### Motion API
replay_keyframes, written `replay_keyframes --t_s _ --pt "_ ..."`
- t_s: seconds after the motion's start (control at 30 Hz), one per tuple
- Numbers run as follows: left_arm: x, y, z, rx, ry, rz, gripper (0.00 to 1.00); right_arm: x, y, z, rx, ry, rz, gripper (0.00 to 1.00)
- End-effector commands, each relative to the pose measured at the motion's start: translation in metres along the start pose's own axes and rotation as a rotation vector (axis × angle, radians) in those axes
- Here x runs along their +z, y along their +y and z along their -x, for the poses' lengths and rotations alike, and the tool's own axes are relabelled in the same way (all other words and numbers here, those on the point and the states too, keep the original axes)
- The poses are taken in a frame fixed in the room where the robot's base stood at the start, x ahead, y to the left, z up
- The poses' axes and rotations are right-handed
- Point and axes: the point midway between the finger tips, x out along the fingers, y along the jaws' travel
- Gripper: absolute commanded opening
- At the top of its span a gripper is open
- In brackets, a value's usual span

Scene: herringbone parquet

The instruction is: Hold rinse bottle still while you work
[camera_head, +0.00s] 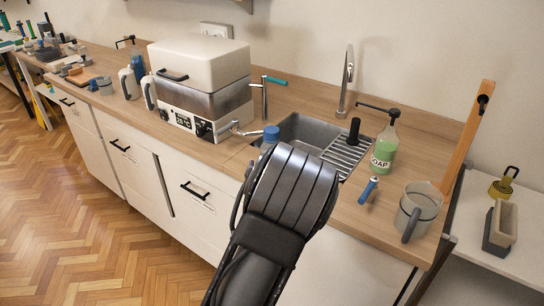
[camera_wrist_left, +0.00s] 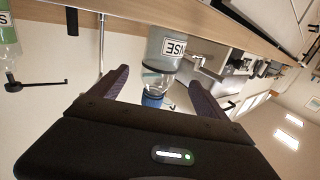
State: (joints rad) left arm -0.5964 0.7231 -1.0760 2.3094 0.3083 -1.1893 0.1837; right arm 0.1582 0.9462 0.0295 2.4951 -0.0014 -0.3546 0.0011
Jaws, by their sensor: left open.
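The rinse bottle shows in the head view as a blue cap (camera_head: 271,133) at the sink's front edge; my dark arm hides the rest. In the left wrist view, which is upside down, the clear rinse bottle (camera_wrist_left: 158,72) has a white label with part of its name and a blue cap pointing down the picture. My left gripper (camera_wrist_left: 158,79) is open, with one finger on each side of the bottle's cap end in the picture. There are gaps on both sides, and I cannot tell whether the fingers reach around it. My right gripper is not in view.
The sink (camera_head: 303,132) has a drain rack (camera_head: 347,155) and tap (camera_head: 346,75). A white-lidded bath (camera_head: 205,90) stands left of the sink.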

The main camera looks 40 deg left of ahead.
Motion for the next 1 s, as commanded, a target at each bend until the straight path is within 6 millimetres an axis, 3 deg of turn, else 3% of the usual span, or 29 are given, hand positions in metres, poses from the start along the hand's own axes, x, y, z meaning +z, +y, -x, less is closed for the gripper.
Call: replay_keyframes --t_s 0.23,0.5,0.83,1.0 --pt "0.0 0.0 -0.003 0.0 0.0 -0.001 0.86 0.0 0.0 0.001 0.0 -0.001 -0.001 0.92" --pt "0.0 0.0 -0.026 0.0 -0.001 -0.001 0.86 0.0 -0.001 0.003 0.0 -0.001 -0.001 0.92" --pt "0.0 0.0 -0.028 0.001 -0.001 -0.001 0.86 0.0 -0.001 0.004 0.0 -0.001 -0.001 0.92" --pt "0.001 0.0 -0.046 0.0 -0.001 -0.004 0.86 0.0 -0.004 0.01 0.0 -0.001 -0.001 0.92"
